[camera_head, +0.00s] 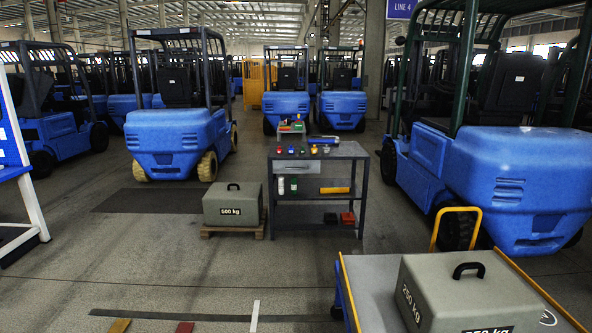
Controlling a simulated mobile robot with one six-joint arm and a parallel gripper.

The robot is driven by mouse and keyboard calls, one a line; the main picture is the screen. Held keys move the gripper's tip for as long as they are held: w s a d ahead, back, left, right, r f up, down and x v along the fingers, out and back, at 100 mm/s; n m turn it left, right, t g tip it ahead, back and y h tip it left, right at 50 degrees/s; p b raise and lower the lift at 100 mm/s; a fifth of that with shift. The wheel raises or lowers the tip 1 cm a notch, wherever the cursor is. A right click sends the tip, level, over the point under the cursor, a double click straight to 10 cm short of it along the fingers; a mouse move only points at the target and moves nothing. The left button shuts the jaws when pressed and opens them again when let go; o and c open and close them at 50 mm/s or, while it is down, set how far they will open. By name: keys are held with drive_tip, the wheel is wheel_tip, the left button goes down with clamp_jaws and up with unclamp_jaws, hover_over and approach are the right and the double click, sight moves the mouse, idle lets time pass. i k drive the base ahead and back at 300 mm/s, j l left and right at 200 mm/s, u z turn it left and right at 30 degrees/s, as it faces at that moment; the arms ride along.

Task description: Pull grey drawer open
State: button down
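The grey drawer (298,167) is a light grey front under the left part of the top of a dark workbench (345,149). It looks closed or nearly so, but it is too small to be sure. Any handle on it is too small to make out. The bench stands in the middle distance, a little right of centre. My gripper is not in view.
A grey 500 kg weight (232,204) sits on a wooden pallet left of the bench. A cart (372,290) carries a 250 kg weight (455,295) at front right. Blue forklifts (180,135) stand behind. Floor at front centre is mostly clear.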

sight(279, 166)
drive_tip(key=i+j+u, duration=0.35)
drive_tip(key=i, duration=0.4)
drive_tip(key=i+u, duration=0.35)
drive_tip(key=i, duration=0.35)
drive_tip(key=i+l+z, duration=0.25)
drive_tip(key=i, duration=0.7)
drive_tip(key=i+z, duration=0.3)
drive_tip(key=i, duration=0.7)
drive_tip(key=i+j+z, duration=0.25)
drive_tip(key=i, duration=0.7)
drive_tip(key=i+z, duration=0.2)
drive_tip(key=i, duration=0.4)
drive_tip(key=i+j+z, duration=0.2)
drive_tip(key=i, duration=0.35)
drive_tip(key=i+j+z, duration=0.2)
drive_tip(key=i, duration=0.4)
